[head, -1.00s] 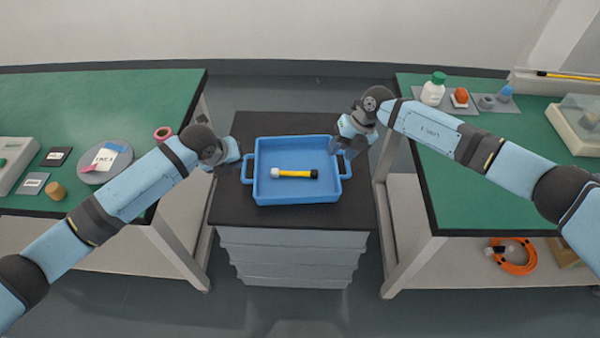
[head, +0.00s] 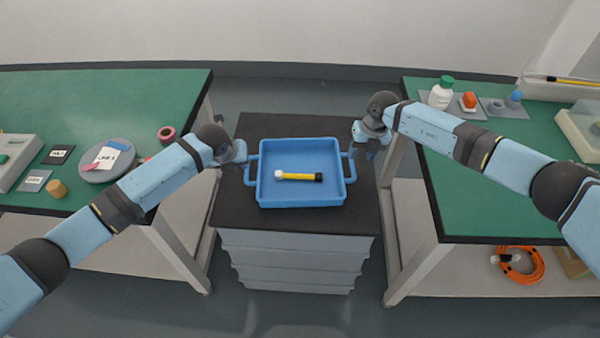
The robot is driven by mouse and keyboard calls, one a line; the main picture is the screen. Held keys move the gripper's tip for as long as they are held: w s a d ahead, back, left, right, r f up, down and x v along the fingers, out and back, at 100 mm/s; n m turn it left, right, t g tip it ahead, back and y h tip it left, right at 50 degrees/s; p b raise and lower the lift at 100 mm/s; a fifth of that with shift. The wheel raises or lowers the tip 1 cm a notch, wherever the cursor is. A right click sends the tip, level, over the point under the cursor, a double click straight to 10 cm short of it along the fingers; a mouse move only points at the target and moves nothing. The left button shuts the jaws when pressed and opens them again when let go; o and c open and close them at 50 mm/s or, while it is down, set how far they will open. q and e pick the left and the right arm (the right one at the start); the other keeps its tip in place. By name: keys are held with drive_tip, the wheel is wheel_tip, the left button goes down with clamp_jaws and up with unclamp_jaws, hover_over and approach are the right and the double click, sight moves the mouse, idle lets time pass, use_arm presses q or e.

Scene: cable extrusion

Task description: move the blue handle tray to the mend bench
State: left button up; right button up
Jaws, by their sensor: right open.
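The blue handle tray (head: 300,200) sits flat on the black top of a grey drawer cabinet, with a handle on its left and right sides. A yellow stick with a white end and a black end (head: 299,177) lies in it. My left gripper (head: 243,166) is just beside the tray's left handle; its fingers are small and partly hidden, so I cannot tell whether they are open or touch the handle. My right gripper (head: 369,154) is open, just to the right of and beyond the right handle, and holds nothing. No label shows which bench is the mend bench.
A green bench (head: 100,100) on the left holds a round grey plate (head: 109,162), a pink ring (head: 166,134) and cards. A green bench (head: 480,200) on the right holds a white bottle (head: 441,93) at the back; its middle is clear. An orange cable coil (head: 522,264) lies on its lower shelf.

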sight(353, 168)
use_arm(q)
drive_tip(key=x, duration=0.8)
use_arm(e)
drive_tip(key=f, duration=0.2)
drive_tip(key=a+f, duration=0.1)
drive_tip(key=f, duration=0.4)
drive_tip(key=shift+a+f, duration=0.25)
drive_tip(key=shift+f, duration=0.15)
use_arm(q)
clamp_jaws()
use_arm(e)
drive_tip(key=c, duration=0.6)
clamp_jaws()
